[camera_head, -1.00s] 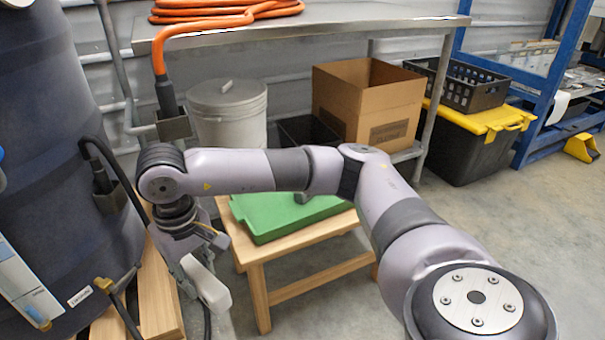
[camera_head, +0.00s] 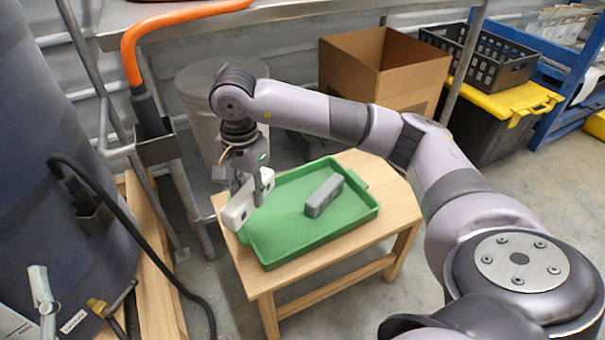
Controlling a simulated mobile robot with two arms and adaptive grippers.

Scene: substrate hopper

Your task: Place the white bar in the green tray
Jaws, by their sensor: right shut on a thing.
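The white bar (camera_head: 236,209) is shut in my right gripper (camera_head: 262,187), tilted in the picture. It shows over the left rim of the green tray; whether it touches the tray I cannot tell. The green tray (camera_head: 290,240) is shallow and lies on a small wooden stool. A grey bar (camera_head: 324,195) lies inside the tray, right of the middle. The tray floor left of and in front of the grey bar is bare. My left gripper is not in view.
The wooden stool (camera_head: 392,222) bears the tray. A dark barrel (camera_head: 50,180) and a black hose (camera_head: 120,205) are at the left. Floor at the right is open.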

